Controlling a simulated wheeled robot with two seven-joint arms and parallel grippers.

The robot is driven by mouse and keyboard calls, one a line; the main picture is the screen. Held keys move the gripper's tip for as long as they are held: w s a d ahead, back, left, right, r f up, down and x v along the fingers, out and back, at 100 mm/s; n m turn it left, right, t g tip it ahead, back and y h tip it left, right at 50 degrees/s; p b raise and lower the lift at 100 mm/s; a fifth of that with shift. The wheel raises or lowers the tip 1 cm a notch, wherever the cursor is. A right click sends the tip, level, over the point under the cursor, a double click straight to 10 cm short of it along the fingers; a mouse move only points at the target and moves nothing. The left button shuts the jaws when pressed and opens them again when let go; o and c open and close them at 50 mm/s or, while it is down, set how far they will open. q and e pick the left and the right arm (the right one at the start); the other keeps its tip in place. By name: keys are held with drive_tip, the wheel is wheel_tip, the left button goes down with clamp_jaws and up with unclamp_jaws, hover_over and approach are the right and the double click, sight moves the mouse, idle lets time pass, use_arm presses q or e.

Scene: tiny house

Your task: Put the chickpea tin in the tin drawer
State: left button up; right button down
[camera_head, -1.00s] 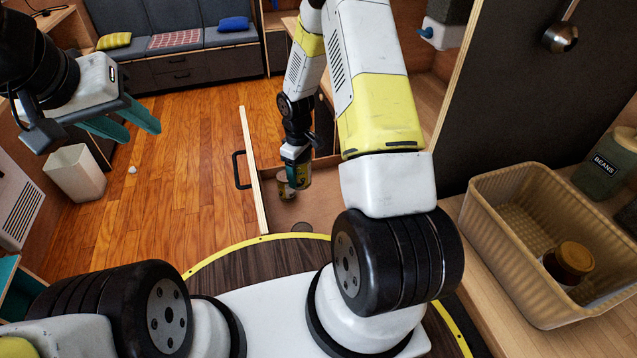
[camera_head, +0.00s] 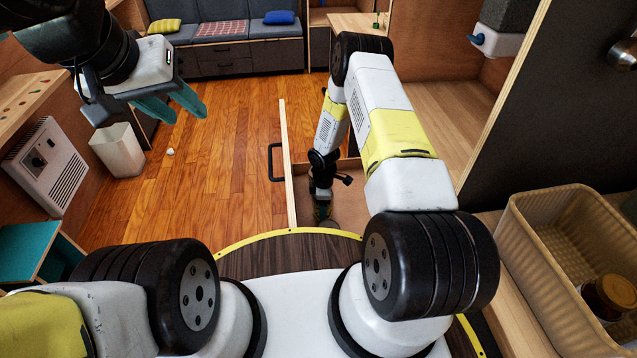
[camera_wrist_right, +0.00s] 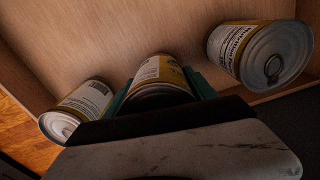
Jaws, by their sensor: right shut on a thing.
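The open drawer (camera_head: 288,190) has a pale wooden front with a dark handle. My right gripper (camera_head: 322,212) reaches down into it, partly hidden by its own arm. In the right wrist view, the teal fingers of the right gripper (camera_wrist_right: 163,92) are shut on a yellow-and-white tin (camera_wrist_right: 160,72), low over the drawer floor (camera_wrist_right: 120,35). I cannot read its label or tell whether it touches the floor. A similar tin (camera_wrist_right: 80,108) lies to its left and another tin (camera_wrist_right: 262,52) to its right. My left gripper (camera_head: 187,117) is open and empty, up at the left.
A ribbed basket (camera_head: 525,215) holding a jar (camera_head: 610,295) stands on the counter at the right. A white bin (camera_head: 118,150) and a heater (camera_head: 45,165) are at the left. A bench with cushions is at the back. The wooden floor (camera_head: 220,185) is mostly clear.

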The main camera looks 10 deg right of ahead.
drive_tip(key=shift+f, duration=1.3)
drive_tip(key=shift+f, duration=0.1)
drive_tip(key=shift+c, duration=1.5)
unclamp_jaws()
